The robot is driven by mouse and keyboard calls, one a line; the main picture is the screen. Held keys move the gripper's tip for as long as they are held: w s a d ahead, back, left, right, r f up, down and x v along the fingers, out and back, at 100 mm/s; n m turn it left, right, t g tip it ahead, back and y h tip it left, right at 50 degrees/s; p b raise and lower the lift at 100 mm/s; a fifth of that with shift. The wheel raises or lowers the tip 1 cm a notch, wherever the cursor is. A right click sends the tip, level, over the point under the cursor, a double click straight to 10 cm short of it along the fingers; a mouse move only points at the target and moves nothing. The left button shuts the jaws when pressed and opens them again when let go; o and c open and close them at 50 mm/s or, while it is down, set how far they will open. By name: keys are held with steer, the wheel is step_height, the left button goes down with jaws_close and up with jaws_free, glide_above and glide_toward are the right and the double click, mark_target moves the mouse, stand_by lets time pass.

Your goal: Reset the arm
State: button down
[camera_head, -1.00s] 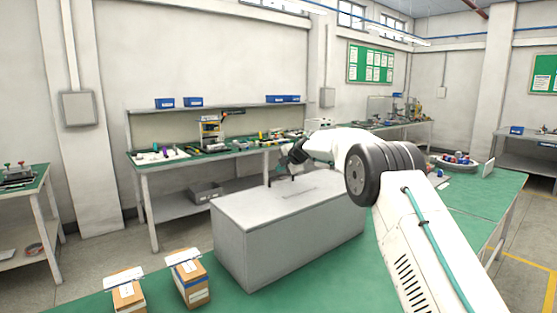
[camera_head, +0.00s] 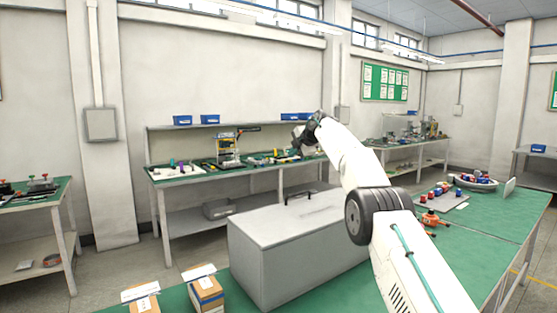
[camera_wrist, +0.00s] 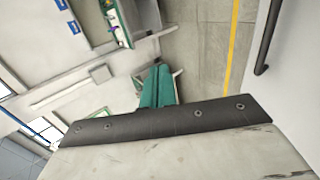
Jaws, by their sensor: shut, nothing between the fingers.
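My arm rises from the lower right of the head view and bends up and to the left. My gripper (camera_head: 298,138) is the small dark end at its tip. It is held in the air above the grey box (camera_head: 262,262), clear of the lid and its black handle (camera_head: 298,197). The gripper looks shut and empty, though its fingers are small in this view. The lid lies closed on the box.
Two small cardboard boxes (camera_head: 206,293) stand at the near left of the green table (camera_head: 478,230). A workbench (camera_head: 180,178) stands behind.

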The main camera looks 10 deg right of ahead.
steer(key=w+r+m+t, duration=0.2)
steer(key=w+m+t, duration=0.1)
steer(key=w+t, duration=0.2)
steer(key=s+d+r+m+t+h, duration=0.1)
steer(key=s+d+r+m+h, duration=0.2)
steer(key=s+d+m+h, duration=0.3)
steer(key=s+d+f+m+g+h, duration=0.2)
steer(key=s+d+m+g, duration=0.15)
steer(key=s, duration=0.45)
steer(key=s+d+f+m+g+h, duration=0.1)
steer(key=s+d+m+g+h, duration=0.15)
steer(key=s+m, duration=0.45)
steer(key=s+a+f+m+g+y, duration=0.1)
steer(key=s+a+f, duration=0.4)
steer(key=s, duration=1.5)
steer(key=s+a+f+m+g+y, duration=0.1)
steer(key=s+a+f+g+y, duration=0.2)
steer(key=s, duration=1.7)
steer(key=s+a+f+m+g+y, duration=0.1)
steer(key=s+a+f+g, duration=0.3)
steer(key=s, duration=1.6)
steer(key=shift+s+a+f+g+y, duration=0.35)
steer(key=shift+a+f+y, duration=0.4)
steer(key=shift+a+f, duration=0.8)
